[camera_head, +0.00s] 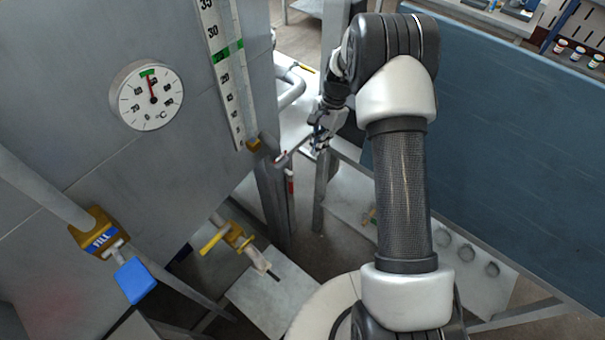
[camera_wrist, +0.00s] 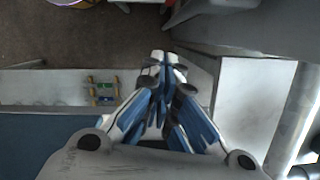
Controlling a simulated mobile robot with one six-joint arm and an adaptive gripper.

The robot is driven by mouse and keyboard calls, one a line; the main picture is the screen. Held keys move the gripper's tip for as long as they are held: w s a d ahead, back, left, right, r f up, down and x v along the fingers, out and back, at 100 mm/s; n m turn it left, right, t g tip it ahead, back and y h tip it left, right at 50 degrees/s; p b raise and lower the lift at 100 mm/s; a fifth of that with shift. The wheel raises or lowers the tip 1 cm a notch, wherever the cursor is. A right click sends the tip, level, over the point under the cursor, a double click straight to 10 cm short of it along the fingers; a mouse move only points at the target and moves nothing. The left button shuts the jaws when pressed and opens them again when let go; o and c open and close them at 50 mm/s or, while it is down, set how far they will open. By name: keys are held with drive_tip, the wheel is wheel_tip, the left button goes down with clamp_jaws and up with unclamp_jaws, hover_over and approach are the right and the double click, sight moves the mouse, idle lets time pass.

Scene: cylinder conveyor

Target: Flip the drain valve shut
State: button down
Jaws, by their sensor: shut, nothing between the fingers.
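The drain valve (camera_head: 238,237) is a brass fitting low on the tank's underside in the head view. Its yellow lever (camera_head: 214,241) sticks out to the lower left, roughly crosswise to the short pipe and pale spout. No label on it is readable. My gripper (camera_head: 320,141) is up and to the right of the valve, beyond the tank's corner and well apart from it. In the wrist view my gripper (camera_wrist: 160,58) has its blue and white fingers together, with nothing between them. The valve is not recognisable in the wrist view.
A FILL valve (camera_head: 101,239) with a blue lever (camera_head: 131,280) is at the lower left. A dial (camera_head: 147,95) and a scale (camera_head: 226,80) are on the tank. Grey posts (camera_head: 271,190) stand between my gripper and the drain valve. A blue panel (camera_head: 480,150) is at right.

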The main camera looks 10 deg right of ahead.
sight(291, 184)
drive_tip(key=s+a+f+b, duration=0.2)
drive_tip(key=a+f, duration=0.4)
drive_tip(key=f, duration=0.3)
drive_tip(key=shift+s+f+b, duration=0.3)
drive_tip(key=shift+f+b, duration=0.05)
drive_tip(key=shift+b, duration=0.25)
